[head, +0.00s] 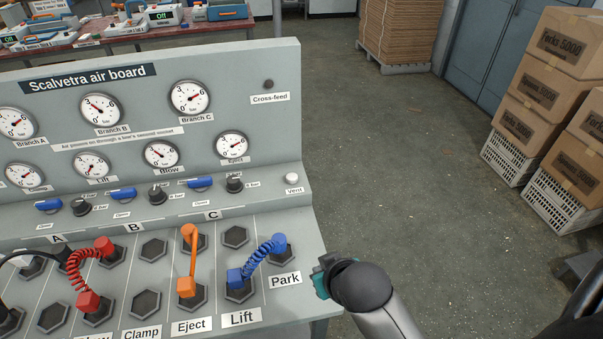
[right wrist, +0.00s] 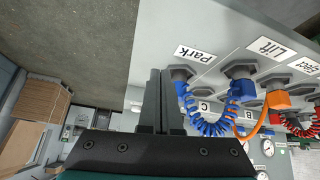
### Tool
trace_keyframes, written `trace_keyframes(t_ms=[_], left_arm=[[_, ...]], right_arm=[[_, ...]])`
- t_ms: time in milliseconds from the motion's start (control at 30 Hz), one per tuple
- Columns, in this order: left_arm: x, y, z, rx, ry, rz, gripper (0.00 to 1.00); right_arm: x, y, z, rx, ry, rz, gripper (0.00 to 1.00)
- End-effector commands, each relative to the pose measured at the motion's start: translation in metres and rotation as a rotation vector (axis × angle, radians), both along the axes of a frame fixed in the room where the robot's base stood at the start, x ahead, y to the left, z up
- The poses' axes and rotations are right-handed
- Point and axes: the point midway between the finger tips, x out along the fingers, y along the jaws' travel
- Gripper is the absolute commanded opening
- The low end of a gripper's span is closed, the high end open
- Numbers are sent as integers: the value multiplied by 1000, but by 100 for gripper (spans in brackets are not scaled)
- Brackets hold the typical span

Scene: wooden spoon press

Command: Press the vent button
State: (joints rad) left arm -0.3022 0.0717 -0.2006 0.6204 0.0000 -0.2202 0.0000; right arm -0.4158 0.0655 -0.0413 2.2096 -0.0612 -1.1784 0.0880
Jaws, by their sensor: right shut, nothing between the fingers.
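The vent button (head: 291,179) is a small round white knob near the right end of the air board's ledge, with the label "Vent" (head: 293,190) just below it. My right gripper (head: 320,278) is beyond the board's right edge, lower in the head view than the button and apart from it. Its fingers are together and empty, as they show in the right wrist view (right wrist: 161,95). I cannot make out the button in the right wrist view. My left gripper is not in view.
The grey air board (head: 285,90) carries gauges, blue levers and black knobs. A blue coiled hose (head: 262,255) by "Park", an orange hose (head: 191,262) and a red hose (head: 82,270) stick up from its sockets. Open floor (head: 400,160) lies right; stacked boxes (head: 540,90) stand beyond.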

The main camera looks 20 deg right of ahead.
Motion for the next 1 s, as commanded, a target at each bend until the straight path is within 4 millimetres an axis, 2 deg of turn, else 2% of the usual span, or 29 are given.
trace_keyframes(t_ms=[33,300,500,700,1000], left_arm=[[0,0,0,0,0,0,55],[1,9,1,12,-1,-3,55],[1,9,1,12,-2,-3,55],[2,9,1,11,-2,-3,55],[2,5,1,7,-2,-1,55]], right_arm=[[16,-4,3,5,-47,-24,0],[101,-32,22,29,-346,-147,0],[150,-48,42,59,-551,-208,0],[174,-54,56,83,-671,-232,0],[180,-55,61,90,-705,-237,0]])
